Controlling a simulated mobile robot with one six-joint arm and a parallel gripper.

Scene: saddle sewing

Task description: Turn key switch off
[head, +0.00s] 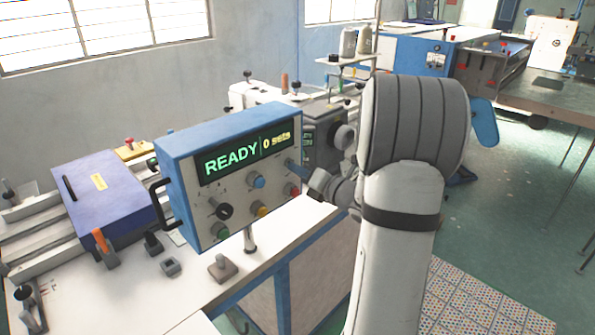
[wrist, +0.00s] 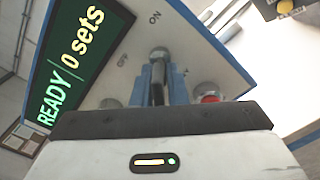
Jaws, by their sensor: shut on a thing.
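The blue-and-grey control box (head: 177,143) stands at the centre-left of the head view. Its lit screen (head: 245,153) reads "READY | 0 sets"; the screen also shows in the wrist view (wrist: 80,55). My gripper (head: 293,166) is at the right side of the panel, below the screen. In the wrist view, the blue fingers of my gripper (wrist: 159,88) are shut on the key switch (wrist: 158,56), one finger on each side. "ON" and "OFF" labels show beside it. The key's exact angle is hard to tell. The gripper hides the key in the head view.
A red button (head: 292,190) sits just below my gripper; it also shows in the wrist view (wrist: 208,91). Blue, yellow, black and green knobs are on the same panel. A purple box (head: 105,195) lies on the table at left.

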